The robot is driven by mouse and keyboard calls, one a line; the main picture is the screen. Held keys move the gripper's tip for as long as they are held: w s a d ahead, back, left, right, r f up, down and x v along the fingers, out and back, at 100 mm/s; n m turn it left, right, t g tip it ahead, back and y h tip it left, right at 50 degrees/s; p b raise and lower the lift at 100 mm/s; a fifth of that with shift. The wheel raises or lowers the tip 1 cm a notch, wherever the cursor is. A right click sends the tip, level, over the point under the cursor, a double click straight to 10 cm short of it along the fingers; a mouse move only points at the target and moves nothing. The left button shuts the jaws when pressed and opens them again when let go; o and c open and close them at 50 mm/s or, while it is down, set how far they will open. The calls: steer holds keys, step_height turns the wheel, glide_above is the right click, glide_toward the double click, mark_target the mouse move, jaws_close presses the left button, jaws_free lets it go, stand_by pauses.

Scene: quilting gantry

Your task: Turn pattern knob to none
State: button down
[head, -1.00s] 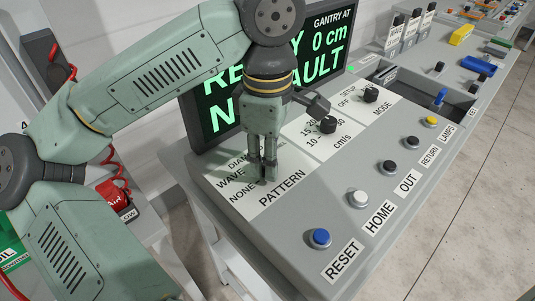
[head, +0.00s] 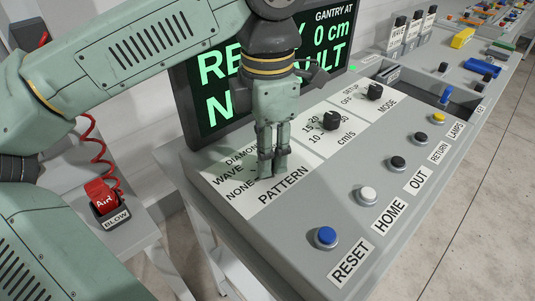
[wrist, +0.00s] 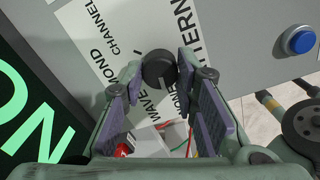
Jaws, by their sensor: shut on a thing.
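The pattern knob (wrist: 158,68) is a dark round knob on the white pattern label plate (head: 240,207) of the grey console. In the wrist view it sits between the tips of my gripper (wrist: 160,72), with a finger on each side. The words DIAMOND, WAVE and NONE are printed beside it, and CHANNEL also shows in the wrist view. In the head view my gripper (head: 272,165) points down over the plate and its fingers hide the knob. My gripper is shut on the knob. I cannot tell which word the knob points to.
A screen (head: 215,95) with green text stands behind my gripper, partly hidden by my arm. The speed knob (head: 330,121) and mode knob (head: 374,92) lie to the right. The blue reset button (head: 326,237) is in front.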

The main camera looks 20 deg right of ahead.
steer(key=shift+n, duration=0.7)
steer(key=c, duration=1.3)
jaws_free()
step_height(320, 180, up, 8)
steer(key=shift+f, duration=0.2)
